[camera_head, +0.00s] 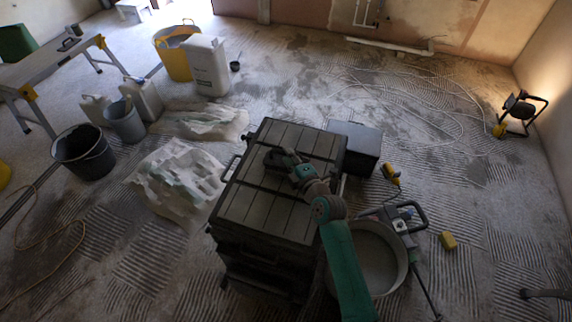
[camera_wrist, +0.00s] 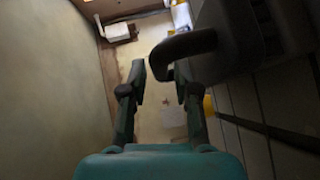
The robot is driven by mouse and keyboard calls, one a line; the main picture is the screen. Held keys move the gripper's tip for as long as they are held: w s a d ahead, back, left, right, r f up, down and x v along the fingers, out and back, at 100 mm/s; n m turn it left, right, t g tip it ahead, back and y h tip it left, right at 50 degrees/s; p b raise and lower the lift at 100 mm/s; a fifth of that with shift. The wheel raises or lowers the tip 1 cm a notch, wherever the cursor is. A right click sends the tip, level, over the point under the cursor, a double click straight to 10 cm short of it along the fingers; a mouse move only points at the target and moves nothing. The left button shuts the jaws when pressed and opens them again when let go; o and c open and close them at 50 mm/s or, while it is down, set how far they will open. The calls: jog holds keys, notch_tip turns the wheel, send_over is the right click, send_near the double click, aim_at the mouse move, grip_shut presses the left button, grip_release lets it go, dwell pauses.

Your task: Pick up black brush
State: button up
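My gripper (camera_head: 277,158) is low over the slatted top of a black tool chest (camera_head: 262,205) in the head view. In the wrist view my gripper (camera_wrist: 160,76) is open, its two fingers apart. A dark thing with a thick rounded handle, which may be the black brush (camera_wrist: 192,43), lies against the slatted top just beyond the right finger. Its handle end reaches across in front of the fingertips. I cannot tell whether it touches a finger. In the head view I cannot make the brush out from my gripper.
A black box (camera_head: 353,148) adjoins the chest's right side. A pale bucket (camera_head: 375,262) stands at its lower right. Crumpled plastic sheeting (camera_head: 178,180) and a dark bucket (camera_head: 84,152) are at left. A work lamp (camera_head: 520,108) stands by the right wall. Cable crosses the open floor behind.

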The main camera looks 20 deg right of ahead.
jog(key=shift+x, duration=1.1)
grip_shut()
